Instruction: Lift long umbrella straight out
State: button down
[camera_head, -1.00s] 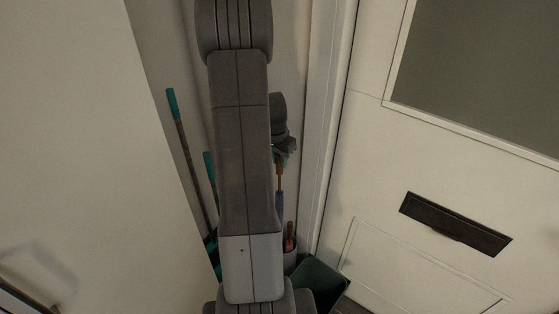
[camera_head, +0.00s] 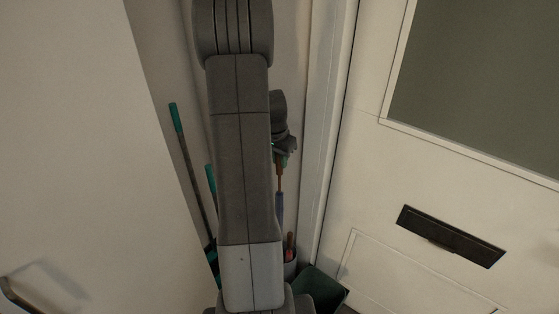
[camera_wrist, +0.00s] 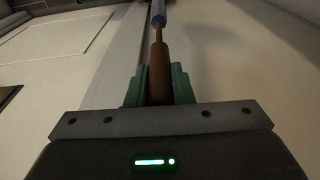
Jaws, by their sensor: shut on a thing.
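The long umbrella, with a brown handle and a folded blue canopy (camera_head: 279,206), hangs upright just right of my arm in the head view. My gripper (camera_head: 284,158) is at its top, partly hidden by my arm. In the wrist view, the green fingers of my gripper (camera_wrist: 161,86) are shut around the brown handle (camera_wrist: 158,72), and the blue canopy (camera_wrist: 158,12) runs away beyond it. I cannot tell whether the umbrella's lower end is inside the stand.
A green bin (camera_head: 322,290) stands right of the pale stand. Teal-handled poles (camera_head: 175,118) lean in the corner left of my arm. A white door with a dark letter slot (camera_head: 450,237) is on the right. A pale panel (camera_head: 80,130) fills the left. The corner is narrow.

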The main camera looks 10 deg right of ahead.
notch_tip(320, 180, up, 20)
jog(key=p, duration=0.8)
jog(key=shift+r, duration=0.15)
dwell(1.8)
dwell(0.3)
